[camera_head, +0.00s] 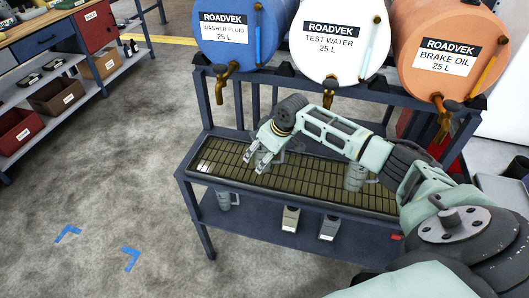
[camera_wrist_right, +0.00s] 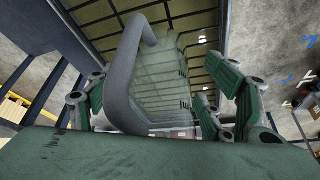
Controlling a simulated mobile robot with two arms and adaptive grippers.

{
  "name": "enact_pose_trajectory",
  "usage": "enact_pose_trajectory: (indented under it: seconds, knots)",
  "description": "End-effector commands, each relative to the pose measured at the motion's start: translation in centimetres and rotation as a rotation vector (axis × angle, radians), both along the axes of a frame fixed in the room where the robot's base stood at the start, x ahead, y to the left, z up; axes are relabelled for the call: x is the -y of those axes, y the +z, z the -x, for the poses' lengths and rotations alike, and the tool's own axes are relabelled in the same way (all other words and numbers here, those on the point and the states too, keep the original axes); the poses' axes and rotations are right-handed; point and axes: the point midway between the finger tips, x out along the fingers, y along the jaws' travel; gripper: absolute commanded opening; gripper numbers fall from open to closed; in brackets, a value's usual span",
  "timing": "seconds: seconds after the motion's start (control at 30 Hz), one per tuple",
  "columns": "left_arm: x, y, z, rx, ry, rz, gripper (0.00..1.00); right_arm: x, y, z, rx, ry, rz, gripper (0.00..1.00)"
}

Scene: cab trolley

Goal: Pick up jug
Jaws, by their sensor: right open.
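A clear jug with a thick grey handle (camera_wrist_right: 122,85) fills the middle of the right wrist view, its see-through body (camera_wrist_right: 165,75) just beyond the handle. My right gripper (camera_head: 257,163) is over the left part of the slatted drip tray (camera_head: 315,183), with its fingers apart. In the wrist view the open fingers (camera_wrist_right: 158,105) stand on either side of the jug's handle, with gaps visible. In the head view the jug is mostly hidden by the gripper. Another jug (camera_head: 355,177) stands on the tray further right, partly beneath my right arm. My left gripper is out of view.
Blue (camera_head: 238,30), white (camera_head: 333,38) and orange (camera_head: 440,45) drums with taps sit above the tray. The lower shelf (camera_head: 262,217) holds another jug (camera_head: 224,199) and two small containers (camera_head: 290,218). A shelf unit (camera_head: 50,95) stands at left. The floor between is clear.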

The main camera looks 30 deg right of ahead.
Motion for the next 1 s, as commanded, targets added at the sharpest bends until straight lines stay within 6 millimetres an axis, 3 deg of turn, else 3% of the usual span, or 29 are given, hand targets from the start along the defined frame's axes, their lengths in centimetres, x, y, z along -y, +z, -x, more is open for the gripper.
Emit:
enact_pose_trajectory:
  seconds: [0.17,0.73,1.0]
  knots:
    - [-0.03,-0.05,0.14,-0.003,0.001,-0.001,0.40,0.00,0.00,-0.02,0.001,0.001,0.000,0.73]
    - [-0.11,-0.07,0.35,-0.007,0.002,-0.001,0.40,0.03,0.02,0.00,0.000,0.000,0.001,0.23]
    - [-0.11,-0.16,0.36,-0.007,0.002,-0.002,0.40,0.05,0.35,-0.07,0.002,0.001,0.001,0.23]
